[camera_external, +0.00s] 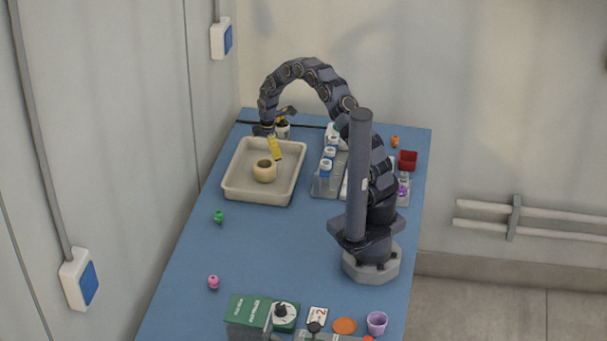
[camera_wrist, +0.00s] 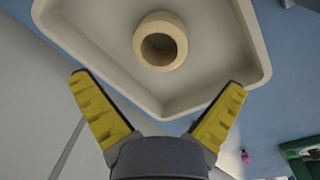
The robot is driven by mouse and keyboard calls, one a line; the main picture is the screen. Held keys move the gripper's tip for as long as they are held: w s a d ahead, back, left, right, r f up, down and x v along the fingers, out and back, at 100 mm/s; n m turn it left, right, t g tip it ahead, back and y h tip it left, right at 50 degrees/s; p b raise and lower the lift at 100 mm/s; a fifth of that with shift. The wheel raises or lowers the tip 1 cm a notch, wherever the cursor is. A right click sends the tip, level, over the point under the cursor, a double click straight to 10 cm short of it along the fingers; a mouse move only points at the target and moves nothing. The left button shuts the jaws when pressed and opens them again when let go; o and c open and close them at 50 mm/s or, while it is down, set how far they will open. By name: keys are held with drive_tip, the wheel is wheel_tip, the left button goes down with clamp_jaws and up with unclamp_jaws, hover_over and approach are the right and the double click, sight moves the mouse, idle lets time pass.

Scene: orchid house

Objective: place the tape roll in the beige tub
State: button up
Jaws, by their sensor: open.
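The tape roll (camera_external: 264,170) is a cream ring with a hole in its middle. It sits inside the beige tub (camera_external: 245,199), hole upward, near the middle of the floor. In the wrist view the tape roll (camera_wrist: 160,42) shows at the top centre, clear of the walls of the tub (camera_wrist: 262,70). My gripper (camera_external: 279,143) is at the far end of the tub, with its yellow fingers apart. In the wrist view my gripper (camera_wrist: 158,84) is open, nothing is between its fingers, and the roll is beyond them, not touched.
A grey rack with bottles (camera_external: 326,175) stands right of the tub. A red box (camera_external: 407,160) is behind my arm. A green box (camera_external: 248,310), a purple cup (camera_external: 377,322) and an orange disc (camera_external: 344,325) are at the near end. The table's left middle is mostly clear.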

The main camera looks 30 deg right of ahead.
sight(268, 166)
drive_tip(key=s+d+r+m+g, duration=0.1)
drive_tip(key=s+d+r+m, duration=0.1)
drive_tip(key=s+r+m, duration=1.1)
drive_tip(key=s+d+r+m+g, duration=0.1)
drive_tip(key=s+r, duration=0.3)
drive_tip(key=s, duration=0.8)
drive_tip(key=s+d+r+m, duration=0.1)
drive_tip(key=s+r+m, duration=0.3)
drive_tip(key=s, duration=0.8)
drive_tip(key=shift+g, duration=0.4)
